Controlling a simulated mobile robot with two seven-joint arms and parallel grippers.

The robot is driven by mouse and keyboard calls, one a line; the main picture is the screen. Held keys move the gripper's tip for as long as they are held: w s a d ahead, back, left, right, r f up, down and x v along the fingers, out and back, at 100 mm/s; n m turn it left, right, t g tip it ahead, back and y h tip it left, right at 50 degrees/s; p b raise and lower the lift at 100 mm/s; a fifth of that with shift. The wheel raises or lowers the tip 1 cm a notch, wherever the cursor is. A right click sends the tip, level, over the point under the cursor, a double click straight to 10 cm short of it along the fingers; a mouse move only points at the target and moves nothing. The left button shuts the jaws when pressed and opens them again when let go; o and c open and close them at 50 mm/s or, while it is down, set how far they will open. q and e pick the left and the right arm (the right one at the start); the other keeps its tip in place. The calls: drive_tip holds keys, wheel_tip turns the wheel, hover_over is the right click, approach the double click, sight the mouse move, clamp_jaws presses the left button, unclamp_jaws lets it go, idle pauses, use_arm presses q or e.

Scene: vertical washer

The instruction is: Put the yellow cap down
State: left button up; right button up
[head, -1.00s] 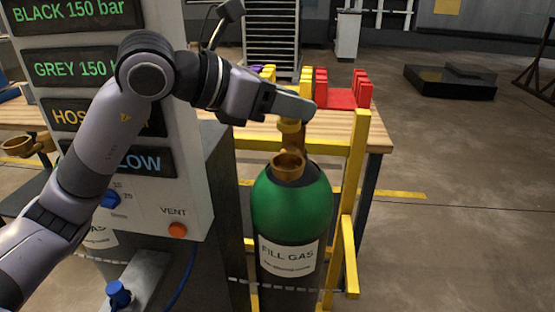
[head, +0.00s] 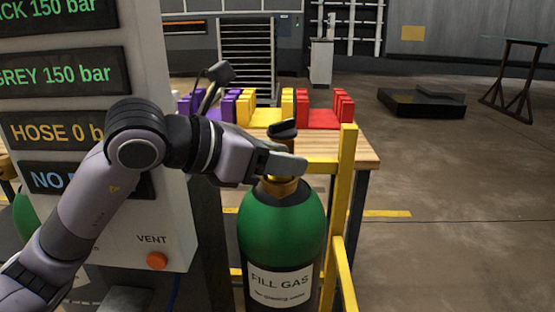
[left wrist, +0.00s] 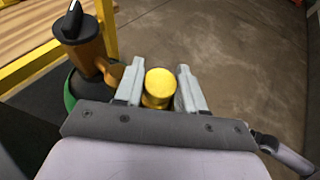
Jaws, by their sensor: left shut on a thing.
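My left gripper (head: 292,163) is shut on the yellow cap (left wrist: 158,86), a round, shiny yellow piece between the two fingers in the left wrist view. In the head view the fingers hide the cap. The gripper is at the brass valve (head: 278,188) on top of the green fill gas cylinder (head: 280,225). My right gripper is not in view.
A wooden table (head: 358,160) behind the cylinder carries purple (head: 229,105), yellow (head: 288,105) and red (head: 320,119) block-edged bays. A yellow frame post (head: 345,185) stands right of the cylinder. The gauge panel (head: 170,215) is at left. Open floor lies to the right.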

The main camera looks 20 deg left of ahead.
use_arm(q)
drive_tip(key=shift+f+b, duration=0.25)
drive_tip(key=shift+b, duration=0.05)
drive_tip(key=o, duration=1.1)
drive_tip(key=shift+r, duration=0.1)
drive_tip(key=shift+c, duration=0.2)
drive_tip(key=shift+r+p, duration=0.25)
drive_tip(key=shift+p, duration=0.15)
drive_tip(key=b+v, duration=0.1)
drive_tip(key=v, duration=1.1)
